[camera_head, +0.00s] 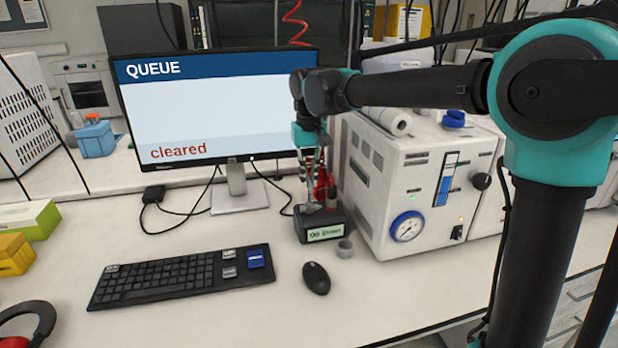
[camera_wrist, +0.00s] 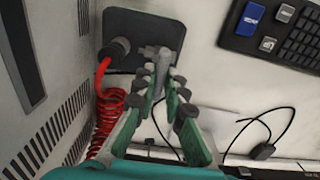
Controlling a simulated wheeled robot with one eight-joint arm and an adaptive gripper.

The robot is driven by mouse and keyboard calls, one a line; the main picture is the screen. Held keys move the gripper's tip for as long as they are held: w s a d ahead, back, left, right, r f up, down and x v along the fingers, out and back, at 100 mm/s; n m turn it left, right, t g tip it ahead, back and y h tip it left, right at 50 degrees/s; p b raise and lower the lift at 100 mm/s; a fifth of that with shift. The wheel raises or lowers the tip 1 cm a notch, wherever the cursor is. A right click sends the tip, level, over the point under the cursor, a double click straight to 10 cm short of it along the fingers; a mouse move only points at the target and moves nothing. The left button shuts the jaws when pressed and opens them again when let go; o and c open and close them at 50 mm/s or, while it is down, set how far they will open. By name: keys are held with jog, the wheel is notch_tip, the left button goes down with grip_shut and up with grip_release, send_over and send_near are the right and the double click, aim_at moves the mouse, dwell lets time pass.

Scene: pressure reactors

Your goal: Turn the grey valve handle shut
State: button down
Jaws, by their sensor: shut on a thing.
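The grey valve handle (camera_wrist: 161,62) sits on a black block (camera_head: 312,232) with a green label, between the monitor and the white machine. In the wrist view the handle lies between the two fingers of my gripper (camera_wrist: 160,84), which is shut on it. In the head view my gripper (camera_head: 312,188) reaches down from above onto the block, and the handle (camera_head: 311,208) shows only small beneath the fingertips. A dark round fitting with a red coiled hose (camera_wrist: 106,100) joins the valve on its left in the wrist view.
The white machine (camera_head: 383,185) with a round gauge (camera_head: 407,227) stands close to the right of the block. The monitor (camera_head: 215,110) reads "QUEUE" and "cleared".

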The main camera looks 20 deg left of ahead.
aim_at(309, 180)
dwell(0.4)
jog(key=c, duration=1.6)
grip_release()
jog(key=shift+r, duration=0.15)
notch_tip(309, 180, up, 12)
jog(key=shift+f, duration=0.1)
jog(key=shift+s, duration=0.1)
